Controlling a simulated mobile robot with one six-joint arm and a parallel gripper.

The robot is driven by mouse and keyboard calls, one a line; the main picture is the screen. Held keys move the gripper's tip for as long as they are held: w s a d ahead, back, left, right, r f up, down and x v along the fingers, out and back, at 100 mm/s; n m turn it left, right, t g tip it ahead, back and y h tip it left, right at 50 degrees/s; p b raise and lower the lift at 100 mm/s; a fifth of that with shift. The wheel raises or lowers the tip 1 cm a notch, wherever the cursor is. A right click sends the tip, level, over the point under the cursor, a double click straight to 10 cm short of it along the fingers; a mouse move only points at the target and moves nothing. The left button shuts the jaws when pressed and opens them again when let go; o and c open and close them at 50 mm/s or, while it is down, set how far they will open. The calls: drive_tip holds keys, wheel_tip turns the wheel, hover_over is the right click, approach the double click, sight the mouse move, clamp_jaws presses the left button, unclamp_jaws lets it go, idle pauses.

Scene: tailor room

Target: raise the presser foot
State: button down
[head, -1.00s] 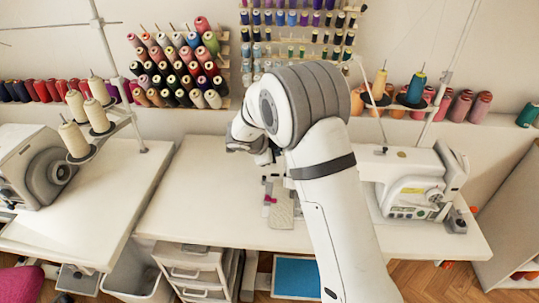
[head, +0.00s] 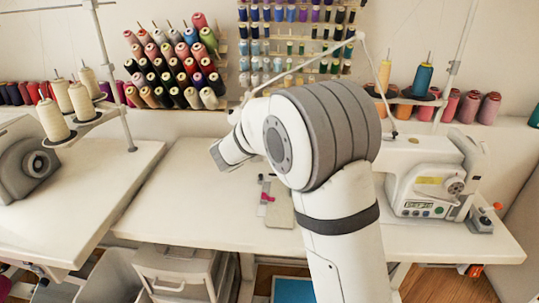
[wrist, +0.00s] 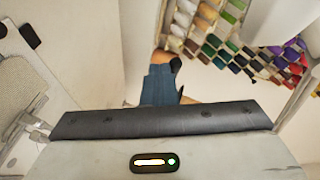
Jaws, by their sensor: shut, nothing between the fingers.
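The sewing machine on the middle table is mostly hidden behind my arm in the head view; its pale bed plate (head: 281,208) shows beside the arm. Its presser foot cannot be made out there. In the wrist view, small metal parts (wrist: 38,131) stand by a pale textured plate (wrist: 18,95) at the left edge; I cannot tell whether the foot is among them or whether it is up or down.
A white machine (head: 428,184) stands right of my arm. Another machine (head: 28,160) and thread cones (head: 52,119) are at left. Spool racks (head: 175,65) hang on the wall. The table (head: 185,205) is clear left of the arm. A small pink item (head: 267,197) lies by the plate.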

wheel_tip(320, 180, down, 5)
drive_tip(key=b, duration=0.4)
drive_tip(key=f+p+v, duration=0.2)
drive_tip(key=v, duration=0.8)
drive_tip(key=shift+s+f, duration=0.25)
drive_tip(key=shift+f, duration=0.2)
